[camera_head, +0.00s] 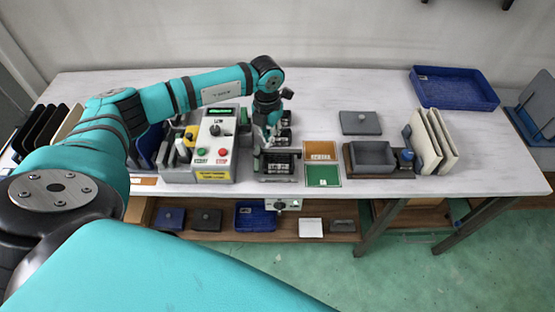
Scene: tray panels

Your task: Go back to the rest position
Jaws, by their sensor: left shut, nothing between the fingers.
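My left arm comes in from the left and reaches over the white table (310,100). My left gripper (268,140) points down at the black fixture (277,165) in the middle of the table. It is shut with nothing seen in it. Whether its tips touch the fixture I cannot tell. My right gripper is not in view.
A control box (212,145) with buttons stands just left of the fixture. An orange card (320,150) and a green card (323,176) lie to its right. A grey box (373,155), cream panels (437,140) and a blue tray (455,88) are further right. Open table lies behind.

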